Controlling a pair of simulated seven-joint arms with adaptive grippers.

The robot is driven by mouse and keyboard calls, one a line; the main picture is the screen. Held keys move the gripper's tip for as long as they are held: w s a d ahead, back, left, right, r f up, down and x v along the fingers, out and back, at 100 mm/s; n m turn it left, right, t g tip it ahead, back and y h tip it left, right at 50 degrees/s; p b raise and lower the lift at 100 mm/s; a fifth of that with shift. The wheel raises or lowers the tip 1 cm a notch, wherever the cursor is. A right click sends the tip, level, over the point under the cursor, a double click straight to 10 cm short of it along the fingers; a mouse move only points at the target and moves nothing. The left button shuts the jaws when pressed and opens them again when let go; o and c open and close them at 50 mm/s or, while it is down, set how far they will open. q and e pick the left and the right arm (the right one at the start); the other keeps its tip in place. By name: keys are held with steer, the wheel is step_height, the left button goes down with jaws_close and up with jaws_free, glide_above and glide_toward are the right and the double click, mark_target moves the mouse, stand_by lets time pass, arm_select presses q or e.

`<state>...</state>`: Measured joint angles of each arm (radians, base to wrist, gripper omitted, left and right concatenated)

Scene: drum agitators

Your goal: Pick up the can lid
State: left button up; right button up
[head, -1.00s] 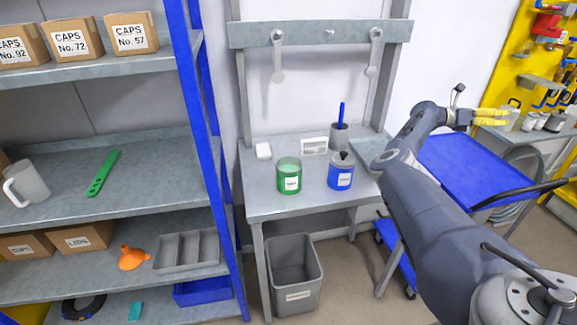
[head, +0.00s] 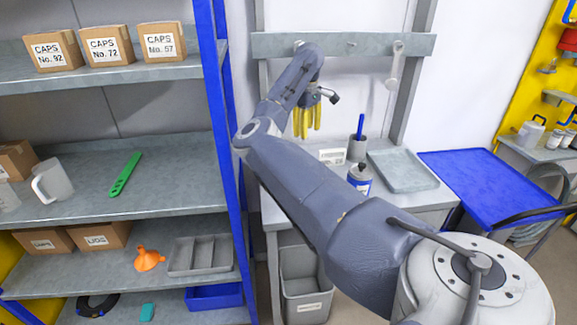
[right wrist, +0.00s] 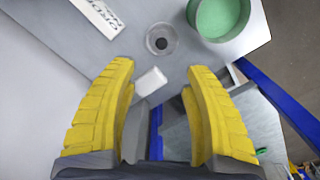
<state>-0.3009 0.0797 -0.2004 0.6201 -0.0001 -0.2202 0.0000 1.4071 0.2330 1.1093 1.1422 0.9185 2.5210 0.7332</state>
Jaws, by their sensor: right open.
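The can lid (right wrist: 161,39) appears in the right wrist view as a small grey disc with a dark knob, lying on the grey bench. The green can (right wrist: 218,18) stands beside it, open at the top. My right gripper (right wrist: 161,67) has its yellow fingers spread and empty, pointing toward the lid, which lies beyond the fingertips. In the head view the right gripper (head: 307,124) hangs fingers-down over the bench; my arm hides the lid and green can there. The blue can (head: 360,180) stands to the right with a dark-knobbed top. My left gripper is not in view.
A white block (right wrist: 152,80) lies between the fingers in the wrist view. A white sign (right wrist: 98,16) is at its upper left. A pen cup (head: 357,148) and a grey tray (head: 402,171) stand on the bench's right side. A blue-posted shelf (head: 222,150) stands left.

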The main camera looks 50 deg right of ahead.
steer(key=f, duration=1.1)
steer(key=w+f, duration=0.1)
steer(key=f, duration=0.5)
steer(key=shift+a+f, duration=0.1)
steer(key=shift+a, duration=0.15)
steer(key=shift+c, duration=0.5)
jaws_close()
